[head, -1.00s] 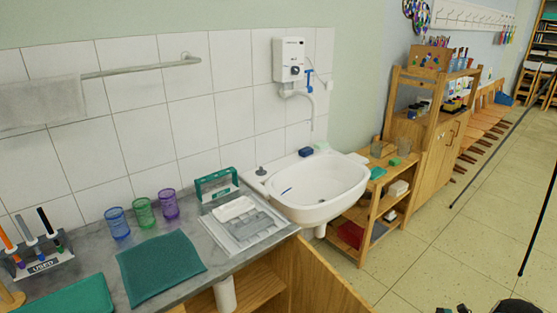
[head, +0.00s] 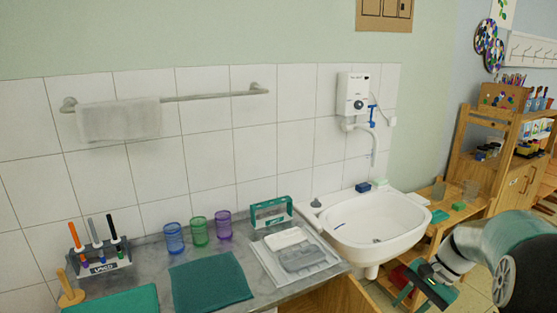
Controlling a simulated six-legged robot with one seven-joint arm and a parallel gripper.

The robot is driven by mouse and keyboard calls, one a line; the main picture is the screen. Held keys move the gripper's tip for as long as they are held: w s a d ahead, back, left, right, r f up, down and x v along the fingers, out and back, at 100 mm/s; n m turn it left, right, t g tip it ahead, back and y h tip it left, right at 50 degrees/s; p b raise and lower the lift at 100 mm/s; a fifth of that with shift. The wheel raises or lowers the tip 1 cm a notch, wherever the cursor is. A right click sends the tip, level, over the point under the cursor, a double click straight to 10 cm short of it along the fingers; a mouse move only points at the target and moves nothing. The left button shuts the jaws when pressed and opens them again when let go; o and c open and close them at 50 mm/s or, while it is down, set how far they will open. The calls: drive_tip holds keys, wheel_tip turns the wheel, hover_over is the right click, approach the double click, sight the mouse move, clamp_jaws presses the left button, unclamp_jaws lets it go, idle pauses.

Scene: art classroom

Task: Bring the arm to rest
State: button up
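My arm shows at the lower right, a grey-teal link with a large dark round joint. My gripper (head: 428,285) is at its left end, in front of the low wooden shelf right of the sink. Dark and green parts show there, but they are small and overlap the shelf, so I cannot tell whether the fingers are apart or hold anything. The gripper appears clear of the white sink (head: 350,228) and below its rim.
The grey counter (head: 215,273) carries blue, green and purple cups (head: 198,232), a teal cloth (head: 208,282), a white-grey tray (head: 295,255) and a brush holder (head: 100,262). A towel (head: 118,120) hangs on a wall rail. A wooden cabinet (head: 515,180) stands at right.

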drive_tip(key=s+a+r+n+t+h, duration=0.2)
drive_tip(key=s+a+r+n+h, duration=0.1)
drive_tip(key=s+a+r+n, duration=0.2)
drive_tip(key=s+a+r+n+t+h, duration=0.3)
drive_tip(key=s+a+r+n, duration=0.3)
drive_tip(key=s+a, duration=0.4)
drive_tip(key=a, duration=0.3)
drive_tip(key=shift+s+a+t, duration=0.15)
drive_tip(key=shift+t, duration=0.15)
drive_tip(key=shift+s, duration=0.1)
